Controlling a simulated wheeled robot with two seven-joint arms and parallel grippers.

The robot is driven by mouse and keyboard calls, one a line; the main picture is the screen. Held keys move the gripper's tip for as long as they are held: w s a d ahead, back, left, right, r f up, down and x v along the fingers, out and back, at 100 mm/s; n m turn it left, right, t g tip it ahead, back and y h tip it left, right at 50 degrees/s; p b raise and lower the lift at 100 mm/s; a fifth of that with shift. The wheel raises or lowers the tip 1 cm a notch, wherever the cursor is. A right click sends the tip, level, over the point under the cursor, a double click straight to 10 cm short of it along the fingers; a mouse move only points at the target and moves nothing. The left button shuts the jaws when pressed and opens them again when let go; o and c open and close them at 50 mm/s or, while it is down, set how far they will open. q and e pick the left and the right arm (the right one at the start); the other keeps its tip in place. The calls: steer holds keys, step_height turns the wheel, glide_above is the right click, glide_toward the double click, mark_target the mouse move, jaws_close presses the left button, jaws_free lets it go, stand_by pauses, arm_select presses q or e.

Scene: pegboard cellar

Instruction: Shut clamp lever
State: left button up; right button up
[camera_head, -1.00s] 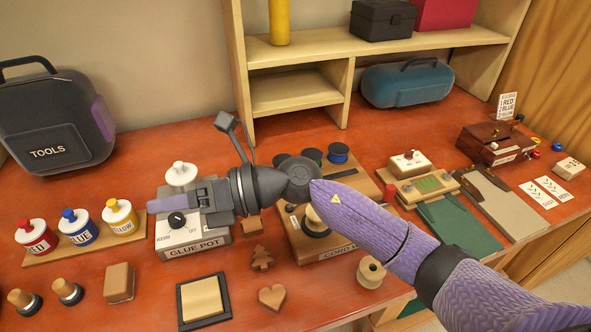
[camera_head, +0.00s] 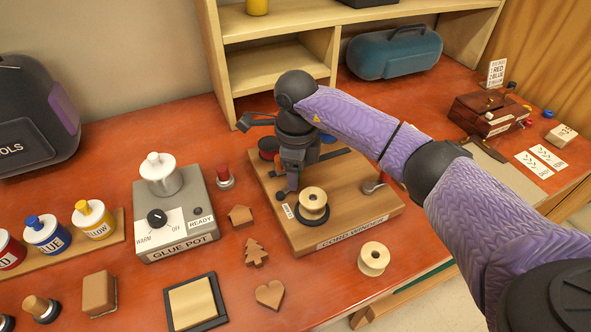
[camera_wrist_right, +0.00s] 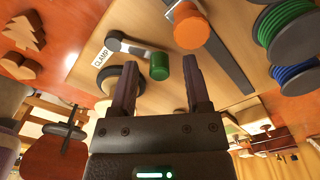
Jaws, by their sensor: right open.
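The cord winder (camera_head: 355,220) is a wooden board on the bench, with its name on the front edge. In the right wrist view, the clamp lever (camera_wrist_right: 133,48) is a dark arm with a green knob (camera_wrist_right: 160,66), beside the CLAMP label (camera_wrist_right: 102,57). That label also shows in the head view (camera_head: 288,211). My right gripper (camera_head: 287,190) points down over the board's left part and hides the lever there. In the wrist view its open fingers (camera_wrist_right: 160,62) appear on either side of the green knob; contact cannot be told. My left gripper is out of view.
A wooden spool (camera_head: 313,203) stands on the board close to my right gripper. An orange-handled part (camera_wrist_right: 190,30) and a long dark bar (camera_wrist_right: 222,55) lie near the fingers. The glue pot (camera_head: 172,215) stands left; a loose spool (camera_head: 373,258) sits in front.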

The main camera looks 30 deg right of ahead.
jaws_close()
steer(key=shift+r, duration=0.1)
stand_by(0.3)
steer(key=shift+s+d+r+m+p, duration=0.1)
steer(key=shift+s+m+p, duration=0.2)
steer(key=shift+m+p, duration=0.5)
steer(key=shift+s+m+p, duration=0.4)
steer(key=shift+m+p, duration=0.45)
steer(key=shift+m, duration=0.25)
steer(key=shift+s+m+p, duration=0.35)
steer(key=shift+m+p, duration=0.35)
steer(key=shift+m, duration=0.2)
steer(key=shift+s+m+p, duration=0.25)
steer(key=shift+m+p, duration=0.2)
steer(key=shift+m, duration=0.25)
jaws_free()
